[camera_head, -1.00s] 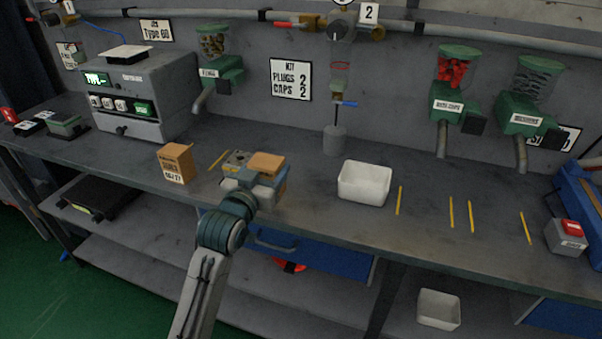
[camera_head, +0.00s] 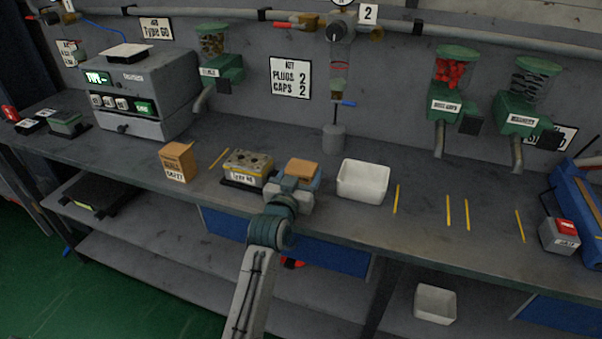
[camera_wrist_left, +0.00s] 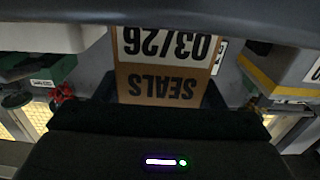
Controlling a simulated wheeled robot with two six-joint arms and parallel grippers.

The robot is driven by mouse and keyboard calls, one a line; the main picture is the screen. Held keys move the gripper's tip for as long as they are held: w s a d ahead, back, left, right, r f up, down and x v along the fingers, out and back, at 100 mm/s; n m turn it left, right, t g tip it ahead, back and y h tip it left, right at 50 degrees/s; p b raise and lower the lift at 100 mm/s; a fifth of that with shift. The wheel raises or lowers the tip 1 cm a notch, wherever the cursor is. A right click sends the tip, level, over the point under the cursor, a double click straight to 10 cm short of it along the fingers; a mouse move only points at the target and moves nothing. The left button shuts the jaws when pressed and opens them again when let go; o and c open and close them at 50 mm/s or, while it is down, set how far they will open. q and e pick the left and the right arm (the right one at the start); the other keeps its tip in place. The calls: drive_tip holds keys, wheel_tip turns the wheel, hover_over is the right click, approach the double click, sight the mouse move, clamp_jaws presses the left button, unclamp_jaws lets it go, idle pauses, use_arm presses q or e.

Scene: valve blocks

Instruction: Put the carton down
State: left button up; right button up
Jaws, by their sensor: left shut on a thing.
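My left gripper (camera_head: 296,183) is shut on a brown carton (camera_head: 303,168), whose top shows between the fingers in the head view. In the left wrist view the carton (camera_wrist_left: 160,84) fills the middle, with the printed words SEALS and 03/26 upside down. The gripper and carton are over the front part of the workbench (camera_head: 330,217), between the valve block (camera_head: 247,165) and the white bin (camera_head: 363,181). Whether the carton's underside touches the bench is hidden by the gripper. My right gripper is not in view.
Another carton (camera_head: 177,162) stands left of the valve block. Yellow strips mark the bench, one (camera_head: 396,199) right of the bin. A grey box with a red top (camera_head: 560,234) stands at the right. The bench between the bin and that box is clear.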

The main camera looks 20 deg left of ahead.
use_arm(q)
drive_tip(key=o, duration=1.1)
drive_tip(key=shift+c, duration=0.2)
drive_tip(key=shift+o, duration=0.5)
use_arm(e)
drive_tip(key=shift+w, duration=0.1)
use_arm(q)
drive_tip(key=s+b, duration=0.2)
drive_tip(key=s, duration=1)
drive_tip(key=shift+a, duration=0.2)
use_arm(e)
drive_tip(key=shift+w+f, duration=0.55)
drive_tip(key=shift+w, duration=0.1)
